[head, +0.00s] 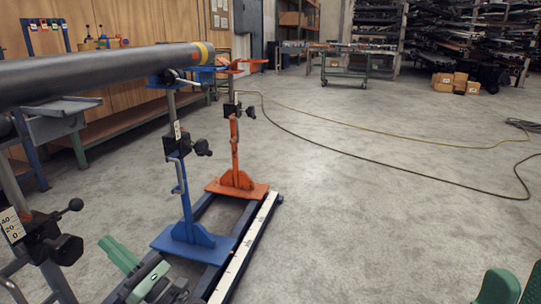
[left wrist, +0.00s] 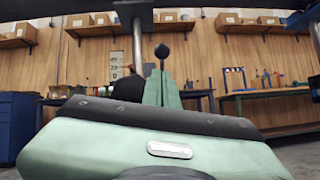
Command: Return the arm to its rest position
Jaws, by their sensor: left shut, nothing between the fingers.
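My left gripper (head: 122,254) is low at the bottom left of the head view, shut and empty. It points toward the stands, left of the blue stand's base. In the left wrist view its green fingers (left wrist: 163,90) stand upright and together. A dark pipe (head: 100,72) with a yellow band near its end lies across the upper left, above the gripper and apart from it. Green rounded parts of my body show at the bottom right of the head view. My right gripper cannot be made out.
A blue stand (head: 190,228) and an orange stand (head: 237,180) rise from a rail with a white scale (head: 246,247). Another stand with a black knob (head: 66,248) is close at the left. A cable (head: 350,150) lies on the open floor at right.

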